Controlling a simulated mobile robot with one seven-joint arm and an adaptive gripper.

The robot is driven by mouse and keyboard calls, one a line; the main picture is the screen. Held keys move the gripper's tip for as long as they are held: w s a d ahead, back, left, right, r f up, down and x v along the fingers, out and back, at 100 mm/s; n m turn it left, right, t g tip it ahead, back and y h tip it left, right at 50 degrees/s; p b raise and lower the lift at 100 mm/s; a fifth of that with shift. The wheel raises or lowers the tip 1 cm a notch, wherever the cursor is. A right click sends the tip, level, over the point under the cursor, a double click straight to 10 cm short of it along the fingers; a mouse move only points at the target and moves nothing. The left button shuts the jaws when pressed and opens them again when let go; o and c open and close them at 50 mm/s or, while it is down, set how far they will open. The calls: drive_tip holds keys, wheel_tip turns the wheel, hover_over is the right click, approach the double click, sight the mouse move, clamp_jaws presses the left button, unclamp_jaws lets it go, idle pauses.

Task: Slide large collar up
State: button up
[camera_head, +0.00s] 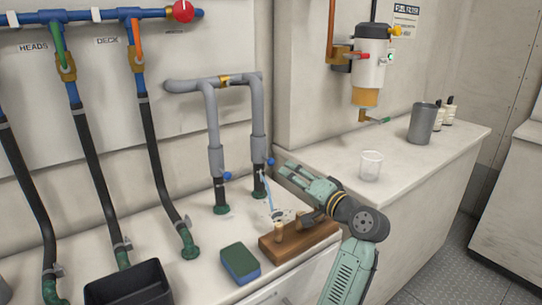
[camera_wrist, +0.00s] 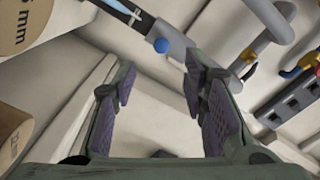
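Two grey sleeve collars sit on the vertical legs of the grey pipe, a left one (camera_head: 216,161) and a right one (camera_head: 258,149). Each has a blue knob beside its lower end. I cannot tell for sure which is the large one. Below them are dark pipe lengths with green feet. Water sprays from the right dark pipe (camera_head: 259,182). My gripper (camera_head: 289,171) is open and empty, just right of the right pipe. In the wrist view my gripper (camera_wrist: 157,95) shows its two purple pads wide apart; a blue knob (camera_wrist: 162,46) appears beyond them.
A wooden block (camera_head: 303,240) with upright pegs stands below my gripper. A green and blue sponge (camera_head: 240,263) and a black tray (camera_head: 130,285) are at front left. Black hoses (camera_head: 95,165) hang at left.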

sight(272, 163)
drive_tip(key=p+x, duration=0.2)
drive_tip(key=x, duration=0.8)
drive_tip(key=shift+w+a, duration=0.1)
drive_tip(key=shift+a, duration=0.1)
drive_tip(key=shift+c, duration=0.5)
clamp_jaws()
